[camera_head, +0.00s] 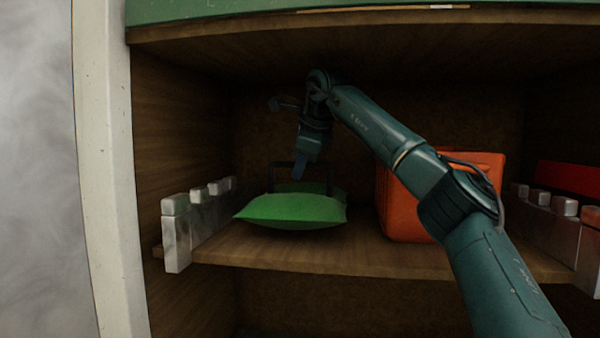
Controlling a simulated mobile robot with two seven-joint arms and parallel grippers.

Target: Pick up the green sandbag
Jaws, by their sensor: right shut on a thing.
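The green sandbag (292,210) rests on a wooden shelf (350,258) inside the truck's compartment, left of the middle. A dark handle stands up from its back. My right arm reaches in from the lower right. My right gripper (298,172) points down at the handle and is shut on it, just above the bag. The exact contact of the fingertips is dark and hard to see. My left gripper is not in view.
An orange case (408,208) stands on the shelf right of the sandbag, partly behind my arm. Metal brackets (178,235) line the shelf's left side, and more (560,225) stand at the right. A red object (568,178) lies far right. The upper shelf limits the height.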

